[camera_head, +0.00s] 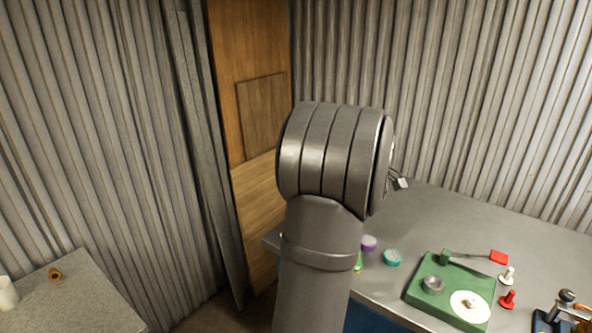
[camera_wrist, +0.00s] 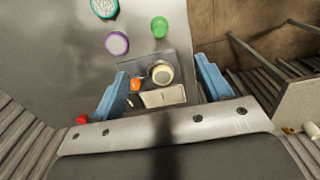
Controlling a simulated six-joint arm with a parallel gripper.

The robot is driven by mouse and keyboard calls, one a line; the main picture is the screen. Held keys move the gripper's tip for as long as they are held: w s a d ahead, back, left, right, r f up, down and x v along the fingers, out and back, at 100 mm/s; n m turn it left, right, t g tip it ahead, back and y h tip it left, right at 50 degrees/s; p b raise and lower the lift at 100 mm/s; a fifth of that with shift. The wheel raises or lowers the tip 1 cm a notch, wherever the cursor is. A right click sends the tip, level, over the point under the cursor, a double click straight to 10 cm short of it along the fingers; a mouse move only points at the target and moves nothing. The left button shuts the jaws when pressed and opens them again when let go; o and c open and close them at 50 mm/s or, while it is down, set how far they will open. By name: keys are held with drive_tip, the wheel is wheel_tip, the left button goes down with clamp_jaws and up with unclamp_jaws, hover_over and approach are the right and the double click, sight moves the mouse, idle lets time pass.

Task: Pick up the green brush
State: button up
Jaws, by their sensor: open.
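A small green item (camera_head: 358,262), perhaps the green brush, stands near the table's left front edge in the head view, partly hidden by my arm. The wrist view shows a green, round-topped item (camera_wrist: 159,27) at the top centre; I cannot make out bristles. My gripper (camera_wrist: 161,68) is open, its two blue fingers apart and empty. The green item lies beyond the fingertips, not between them. In the head view my arm hides the gripper.
A purple-rimmed round item (camera_wrist: 117,43) and a teal-rimmed one (camera_wrist: 104,8) stand near the green item. A dark tray (camera_wrist: 125,69) with a pan (camera_wrist: 162,74) shows between the fingers. A green turntable-like device (camera_head: 452,287) and red pieces stand right. Corrugated walls rise behind.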

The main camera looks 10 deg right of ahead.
drive_tip(key=c, duration=0.4)
drive_tip(key=shift+o, duration=0.2)
drive_tip(key=f+n, duration=0.3)
drive_tip(key=f, duration=0.1)
drive_tip(key=f+n, duration=0.3)
drive_tip(key=d+f+n, duration=0.1)
drive_tip(key=f+n, duration=0.2)
drive_tip(key=f, duration=0.1)
drive_tip(key=shift+s+f, duration=0.2)
drive_tip(key=shift+f, duration=0.1)
drive_tip(key=f, duration=0.2)
drive_tip(key=a+f, duration=0.1)
drive_tip(key=f, duration=0.1)
drive_tip(key=shift+w+f, duration=0.15)
drive_tip(key=shift+f, duration=0.6)
